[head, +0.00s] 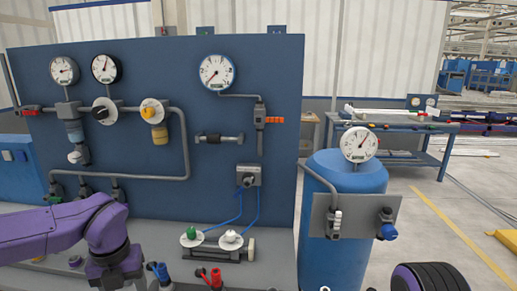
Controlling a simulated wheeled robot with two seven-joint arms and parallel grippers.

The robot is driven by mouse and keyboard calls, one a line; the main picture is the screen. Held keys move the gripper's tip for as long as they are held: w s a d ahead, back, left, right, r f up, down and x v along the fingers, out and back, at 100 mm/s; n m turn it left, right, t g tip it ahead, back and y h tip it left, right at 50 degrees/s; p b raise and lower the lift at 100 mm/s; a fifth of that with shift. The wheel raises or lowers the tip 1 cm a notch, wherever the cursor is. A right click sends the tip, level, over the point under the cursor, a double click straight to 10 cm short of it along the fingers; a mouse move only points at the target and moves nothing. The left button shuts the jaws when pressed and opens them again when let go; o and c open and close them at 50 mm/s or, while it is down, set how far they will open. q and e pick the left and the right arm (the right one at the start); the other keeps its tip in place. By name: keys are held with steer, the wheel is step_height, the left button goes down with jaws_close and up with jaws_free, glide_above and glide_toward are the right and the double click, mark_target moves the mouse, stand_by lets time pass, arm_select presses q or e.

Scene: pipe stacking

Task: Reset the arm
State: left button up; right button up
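My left arm comes in from the left as a purple link that bends downward at a wrist joint. The arm runs out of the bottom edge, and its gripper fingers do not show. My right gripper is not in view. A black ribbed object (430,278) with a purple tint is cut off at the bottom right; I cannot tell what it is. A blue panel (225,140) with gauges and grey pipes stands behind my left arm.
A blue tank (345,230) with a gauge (359,144) stands right of the panel. Red (214,277) and blue (160,272) valve handles rise near the bottom edge. A workbench (390,125) stands behind. The floor at right is mostly clear.

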arm_select(q)
steer(key=w+a+f+m+t+y, duration=0.3)
steer(key=w+a+f+m+y, duration=0.15)
steer(key=m, duration=0.25)
step_height(320, 180, down, 10)
steer(key=s+m+t+y, duration=0.2)
steer(key=s+m+t, duration=0.1)
steer(key=m, duration=0.8)
steer(key=s+d+f+m+g+h, duration=0.1)
steer(key=s+f+m, duration=0.6)
steer(key=s, duration=0.5)
steer(key=s+d+f+m+g+h, duration=0.1)
steer(key=s+f+m+g+h, duration=0.1)
steer(key=s+f+m, duration=0.6)
steer(key=s+f, duration=0.3)
steer(key=s, duration=0.2)
steer(key=shift+d+f, duration=0.15)
steer(key=shift+f, duration=0.1)
steer(key=shift+w, duration=0.1)
